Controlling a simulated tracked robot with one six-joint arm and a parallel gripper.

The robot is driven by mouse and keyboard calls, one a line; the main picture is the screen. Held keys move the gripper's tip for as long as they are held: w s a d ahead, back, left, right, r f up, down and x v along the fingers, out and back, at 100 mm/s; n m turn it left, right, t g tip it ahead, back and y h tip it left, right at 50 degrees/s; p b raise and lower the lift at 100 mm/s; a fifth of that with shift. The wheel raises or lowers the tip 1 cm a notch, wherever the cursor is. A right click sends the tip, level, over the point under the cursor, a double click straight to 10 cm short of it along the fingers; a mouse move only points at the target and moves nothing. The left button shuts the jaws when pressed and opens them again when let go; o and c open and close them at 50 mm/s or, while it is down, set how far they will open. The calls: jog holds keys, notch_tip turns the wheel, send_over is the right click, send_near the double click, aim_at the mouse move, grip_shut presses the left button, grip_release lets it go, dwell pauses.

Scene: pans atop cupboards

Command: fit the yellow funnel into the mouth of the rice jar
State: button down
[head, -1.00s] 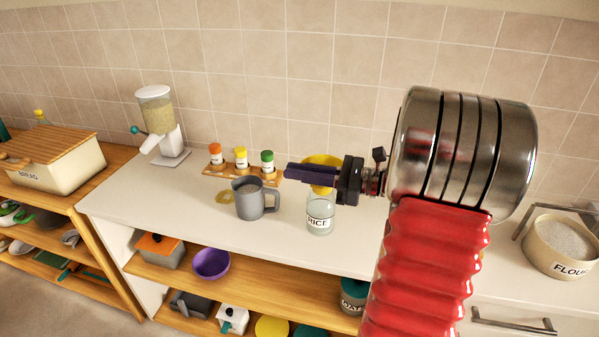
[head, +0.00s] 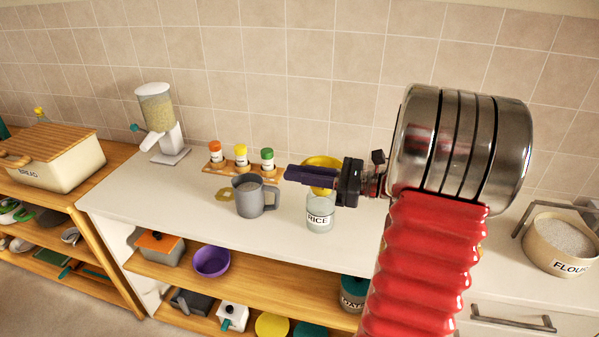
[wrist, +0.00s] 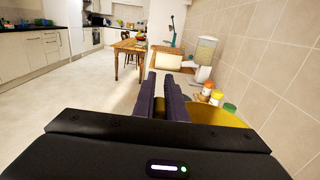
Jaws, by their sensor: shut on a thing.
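The yellow funnel (head: 322,161) is held by its wide upper part in my gripper (head: 288,173), whose dark purple fingers are shut on it. The fingers hide much of the funnel in the head view. In the wrist view, the yellow bowl (wrist: 222,113) shows right of my fingers (wrist: 164,82). The clear rice jar (head: 318,220), labelled RICE, stands upright on the white counter directly below the funnel. The funnel's lower part shows just under my gripper at the jar's mouth. I cannot tell whether the spout is inside the mouth.
A grey mug (head: 249,197) stands left of the jar, with a flat yellowish ring (head: 223,195) beside it. A spice rack (head: 216,167) with several jars is behind. A grain dispenser (head: 160,120) stands farther left, and a flour tub (head: 562,245) at the right. The front counter is clear.

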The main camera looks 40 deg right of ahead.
jog(key=shift+f, duration=0.8)
jog(key=c, duration=1.7)
grip_release()
jog(key=shift+s+d, duration=0.1)
jog(key=v, duration=1.3)
jog(key=shift+s+d, duration=0.15)
jog(key=shift+s, duration=0.1)
jog(key=shift+s, duration=0.1)
